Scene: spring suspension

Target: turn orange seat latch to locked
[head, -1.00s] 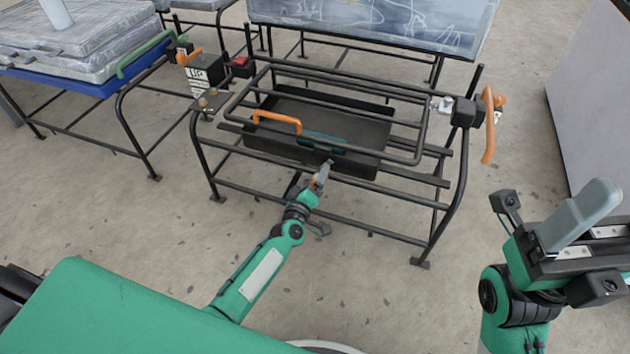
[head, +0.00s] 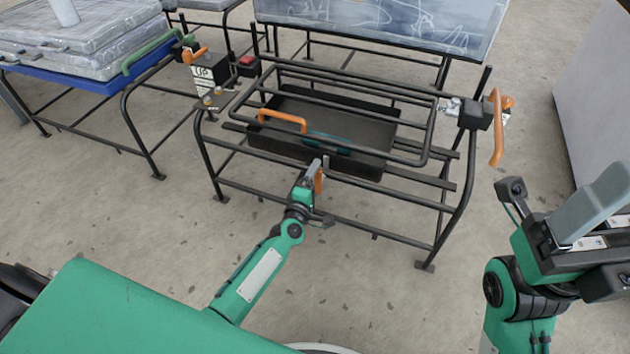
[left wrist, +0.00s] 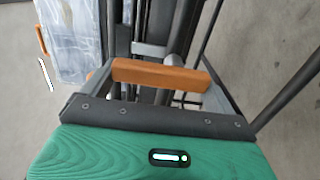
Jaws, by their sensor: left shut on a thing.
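The orange seat latch (head: 319,182) is a short bar at the front edge of the black-framed seat (head: 400,155). My left gripper (head: 319,173) is shut on it, with a grey finger on either side. In the left wrist view the orange latch (left wrist: 160,74) lies crosswise between the two fingers of my left gripper (left wrist: 160,82). Its mount is mostly hidden by the gripper. My right gripper (head: 590,215) is at the right edge, away from the seat; its fingertips are partly cut off, so its opening cannot be judged.
Other orange handles sit on the black tray (head: 282,122), at the frame's right end (head: 495,128) and near the left post (head: 190,53). A table with a blue top (head: 85,85) stands at the left. The floor in front is clear.

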